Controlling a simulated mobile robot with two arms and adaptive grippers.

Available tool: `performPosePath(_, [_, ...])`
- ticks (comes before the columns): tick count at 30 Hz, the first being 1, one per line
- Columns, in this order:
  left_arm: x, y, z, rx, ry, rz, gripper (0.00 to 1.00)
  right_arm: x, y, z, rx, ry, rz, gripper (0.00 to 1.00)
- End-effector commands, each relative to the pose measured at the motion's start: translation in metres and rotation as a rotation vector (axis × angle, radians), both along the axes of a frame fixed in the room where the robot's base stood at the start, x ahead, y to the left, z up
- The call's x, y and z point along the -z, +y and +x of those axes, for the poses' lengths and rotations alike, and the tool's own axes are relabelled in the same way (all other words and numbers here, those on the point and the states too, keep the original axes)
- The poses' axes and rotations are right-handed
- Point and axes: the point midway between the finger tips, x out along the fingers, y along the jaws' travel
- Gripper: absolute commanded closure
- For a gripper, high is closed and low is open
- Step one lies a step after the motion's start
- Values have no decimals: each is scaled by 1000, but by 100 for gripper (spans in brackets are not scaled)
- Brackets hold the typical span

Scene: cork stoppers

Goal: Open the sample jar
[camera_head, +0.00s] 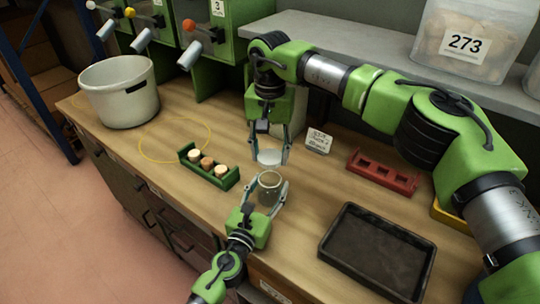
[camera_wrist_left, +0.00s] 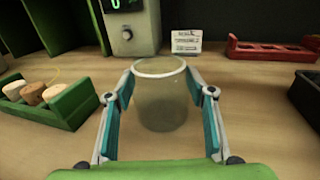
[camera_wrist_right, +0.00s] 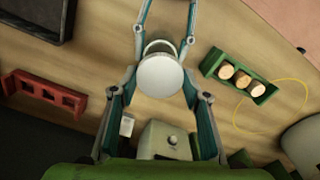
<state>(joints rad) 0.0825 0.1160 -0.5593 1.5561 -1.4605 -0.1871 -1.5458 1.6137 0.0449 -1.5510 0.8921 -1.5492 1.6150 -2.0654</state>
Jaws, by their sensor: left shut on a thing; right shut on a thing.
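The sample jar (camera_head: 269,190) is a greyish translucent cylinder standing upright on the bench with its top open. My left gripper (camera_head: 265,196) is shut around its sides; the jar (camera_wrist_left: 160,105) also shows between those fingers in the left wrist view. My right gripper (camera_head: 270,152) is shut on a round white lid (camera_head: 270,158). In the right wrist view the lid (camera_wrist_right: 161,73) is between the fingertips, and the jar (camera_wrist_right: 158,48) shows partly behind it. The lid is apart from the jar and behind it in the head view.
A green rack (camera_head: 209,169) with three corks stands left of the jar. A red rack (camera_head: 383,175), a dark tray (camera_head: 378,250) and a small card (camera_head: 318,141) lie to the right. A device (camera_wrist_left: 131,24) stands behind. A large pot (camera_head: 120,92) is at the left.

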Motion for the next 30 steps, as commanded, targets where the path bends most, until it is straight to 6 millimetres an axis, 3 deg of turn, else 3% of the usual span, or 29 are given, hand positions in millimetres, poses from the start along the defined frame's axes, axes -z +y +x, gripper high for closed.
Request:
performPosePath(1, [2, 0, 0, 0, 2, 2, 100, 0, 0, 0, 0, 0, 0, 83])
performPosePath(2, [2, 0, 0, 0, 2, 2, 42, 0, 0, 0, 0, 0, 0, 83])
performPosePath(3, [1, 0, 0, 0, 2, 2, 32, 0, 0, 0, 0, 0, 0, 83])
performPosePath(17, [1, 3, -8, 0, 2, 2, 31, 0, 0, 0, 0, 0, 0, 83])
performPosePath(30, [2, 34, -88, 2, 3, 3, 31, 0, 0, 0, 0, 0, 0, 83])
